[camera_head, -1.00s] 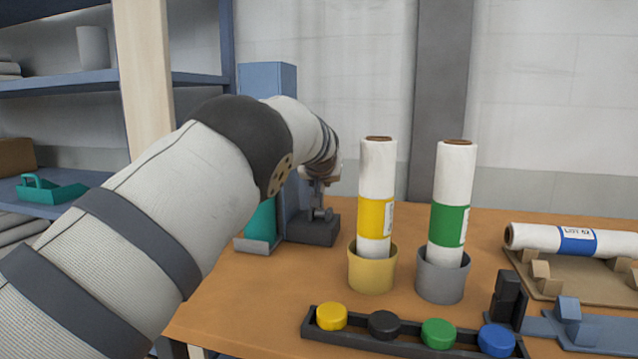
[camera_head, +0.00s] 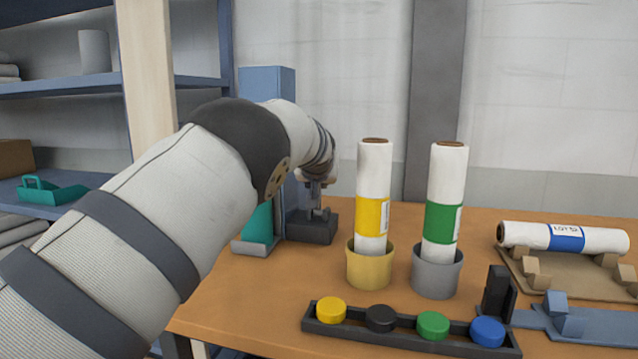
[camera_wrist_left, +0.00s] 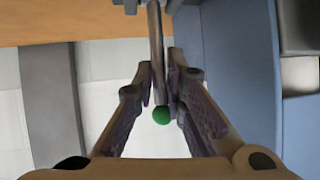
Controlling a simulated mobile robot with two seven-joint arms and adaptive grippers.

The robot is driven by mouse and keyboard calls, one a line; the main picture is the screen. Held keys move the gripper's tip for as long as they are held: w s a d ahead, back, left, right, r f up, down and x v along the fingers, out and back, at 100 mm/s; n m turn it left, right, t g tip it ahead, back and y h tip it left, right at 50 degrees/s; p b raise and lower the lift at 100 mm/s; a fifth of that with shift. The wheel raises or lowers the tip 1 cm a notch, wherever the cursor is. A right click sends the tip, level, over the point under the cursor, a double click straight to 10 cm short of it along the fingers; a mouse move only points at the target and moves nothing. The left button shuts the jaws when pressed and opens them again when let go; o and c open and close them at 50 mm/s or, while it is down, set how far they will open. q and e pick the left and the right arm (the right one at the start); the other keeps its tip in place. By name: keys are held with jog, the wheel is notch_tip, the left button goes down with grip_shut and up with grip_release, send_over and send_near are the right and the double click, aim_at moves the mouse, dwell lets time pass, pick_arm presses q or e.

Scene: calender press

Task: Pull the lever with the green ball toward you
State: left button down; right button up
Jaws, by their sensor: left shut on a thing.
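The green ball (camera_wrist_left: 162,116) shows in the left wrist view at the end of a grey lever rod (camera_wrist_left: 157,50). My left gripper (camera_wrist_left: 161,85) has its two fingers around the rod just beside the ball and is shut on the lever. In the head view the left gripper (camera_head: 314,190) is mostly hidden behind my own arm, above the dark lever base (camera_head: 312,228). The ball is hidden in the head view. My right gripper is in neither view.
A blue column (camera_head: 267,80) stands behind the lever. Yellow-label (camera_head: 372,216) and green-label (camera_head: 440,223) rolls stand in cups to the right. A tray of coloured caps (camera_head: 400,345) lies at the front. A blue-label roll (camera_head: 565,238) rests on a cradle.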

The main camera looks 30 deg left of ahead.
pick_arm(q)
jog(key=shift+s+a+f, duration=0.15)
jog(key=shift+f, duration=0.2)
jog(key=c, duration=1.7)
grip_release()
jog(key=shift+s+r, duration=0.1)
jog(key=shift+o, duration=0.2)
jog(key=shift+r, duration=0.15)
jog(key=shift+s+d+r, duration=0.1)
jog(key=shift+d+r, duration=0.1)
jog(key=shift+d, duration=0.05)
jog(key=v, duration=1.1)
jog(key=shift+s, duration=0.25)
jog(key=shift+c, duration=0.3)
